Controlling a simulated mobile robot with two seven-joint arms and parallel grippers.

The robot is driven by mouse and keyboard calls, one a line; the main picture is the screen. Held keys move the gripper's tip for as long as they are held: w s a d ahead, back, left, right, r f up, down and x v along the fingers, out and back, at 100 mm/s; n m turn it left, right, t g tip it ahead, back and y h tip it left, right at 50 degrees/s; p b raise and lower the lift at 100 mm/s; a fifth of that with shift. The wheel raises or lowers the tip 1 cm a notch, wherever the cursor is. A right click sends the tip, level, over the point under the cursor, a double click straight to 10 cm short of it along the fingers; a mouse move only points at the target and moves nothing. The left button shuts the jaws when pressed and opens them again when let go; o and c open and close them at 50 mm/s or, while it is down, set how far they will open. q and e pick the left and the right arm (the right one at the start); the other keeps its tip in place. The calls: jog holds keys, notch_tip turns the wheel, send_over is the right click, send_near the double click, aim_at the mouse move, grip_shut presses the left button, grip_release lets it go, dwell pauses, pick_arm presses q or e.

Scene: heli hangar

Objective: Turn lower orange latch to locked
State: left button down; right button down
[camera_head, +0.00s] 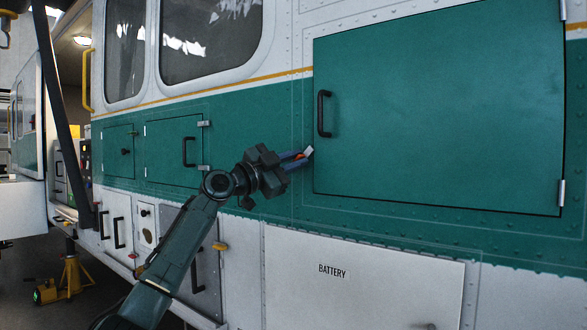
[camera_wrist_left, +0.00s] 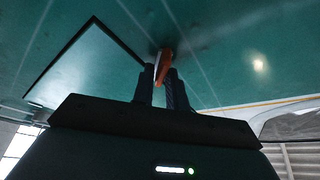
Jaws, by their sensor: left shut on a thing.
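The lower orange latch (camera_head: 299,156) is a small orange piece with a pale end, beside the lower left edge of the large green door (camera_head: 440,110). My left gripper (camera_head: 297,160) reaches it from the left and is shut on it. The left wrist view shows the orange latch (camera_wrist_left: 167,52) between my two dark fingertips (camera_wrist_left: 160,78), against the green wall. The fingers hide part of the latch, so its exact angle is hard to tell. My right gripper is not in view.
The large door has a black handle (camera_head: 323,113) above the latch. A smaller green hatch (camera_head: 172,150) lies to the left, behind my arm. A white BATTERY panel (camera_head: 362,285) is below. A yellow stand (camera_head: 70,280) stands at lower left.

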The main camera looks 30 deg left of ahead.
pick_arm(q)
jog(key=shift+d+f+m+g+h+p, duration=0.1)
jog(key=shift+m+g+p, duration=0.55)
jog(key=shift+m, duration=0.9)
jog(key=shift+a+m+g+h+p, duration=0.1)
jog(key=shift+m+g+p, duration=0.5)
jog(key=shift+m, duration=1)
jog(key=shift+d+f+m+g+h+p, duration=0.1)
jog(key=shift+m+g+p, duration=0.5)
jog(key=shift+m, duration=0.95)
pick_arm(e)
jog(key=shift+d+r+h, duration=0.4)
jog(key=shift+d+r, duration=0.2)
pick_arm(q)
jog(key=c, duration=1.5)
grip_release()
jog(key=shift+s, duration=0.1)
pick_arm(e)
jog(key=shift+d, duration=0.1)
